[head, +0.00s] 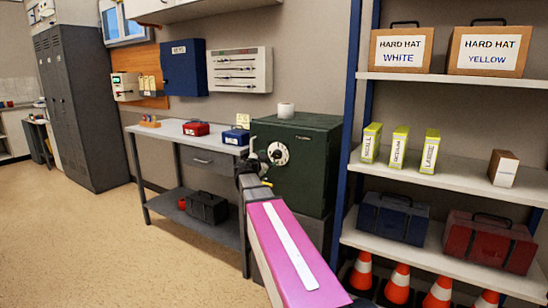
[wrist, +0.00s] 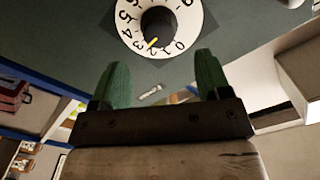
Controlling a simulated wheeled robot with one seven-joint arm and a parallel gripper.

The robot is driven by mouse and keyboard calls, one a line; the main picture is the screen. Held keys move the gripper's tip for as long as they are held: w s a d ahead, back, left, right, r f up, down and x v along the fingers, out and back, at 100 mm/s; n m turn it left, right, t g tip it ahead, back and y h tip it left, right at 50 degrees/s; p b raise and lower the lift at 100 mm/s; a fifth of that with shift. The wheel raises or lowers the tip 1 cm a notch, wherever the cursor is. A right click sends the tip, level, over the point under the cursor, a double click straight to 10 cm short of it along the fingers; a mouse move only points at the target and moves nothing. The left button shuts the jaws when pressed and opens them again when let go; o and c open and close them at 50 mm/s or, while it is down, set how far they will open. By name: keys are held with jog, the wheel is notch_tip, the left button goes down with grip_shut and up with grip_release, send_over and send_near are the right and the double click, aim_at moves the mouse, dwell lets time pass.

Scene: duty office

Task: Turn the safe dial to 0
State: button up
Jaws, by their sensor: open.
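The dark green safe (head: 308,185) stands right of the workbench. Its white dial (head: 278,153) is on the front. In the wrist view the dial (wrist: 190,28) is at the top centre, with black numbers around a black knob (wrist: 158,22). A yellow pointer on the knob aims down-left, near the 2 and 3; the exact mark is hard to read. My gripper (wrist: 160,72) is open and empty. Its two green fingers are below the dial in that view, apart from the knob. In the head view my gripper (head: 250,165) is just left of the dial.
A small metal piece (wrist: 150,93) shows on the safe front between my fingers. A shelf unit (head: 450,175) with boxes stands close on the right, cones below. The workbench (head: 172,131) is on the left. Open floor (head: 60,235) lies at the left.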

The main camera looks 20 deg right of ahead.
aim_at(275, 155)
jog(key=x, duration=0.7)
jog(key=shift+d, duration=0.1)
jog(key=c, duration=0.9)
